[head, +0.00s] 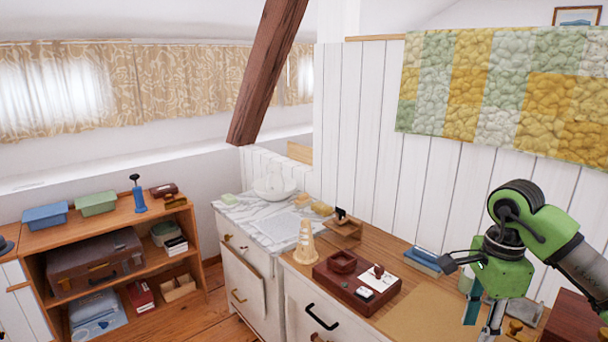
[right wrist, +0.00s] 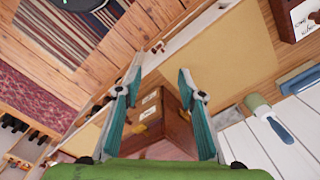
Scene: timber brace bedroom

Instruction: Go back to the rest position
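My right gripper (head: 484,318) hangs over the right end of the wooden counter, pointing down. In the right wrist view its two teal fingers (right wrist: 158,85) stand apart with nothing gripped between them. A brown wooden box (right wrist: 172,125) shows beyond and below the fingers in that view. My left gripper is not in the head view.
The counter holds a dark red tray (head: 350,290), a wooden cone (head: 305,245), a tan mat (head: 425,315) and blue books (head: 425,261). A wooden shelf unit (head: 115,230) stands left. A sloping timber brace (head: 268,70) rises behind.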

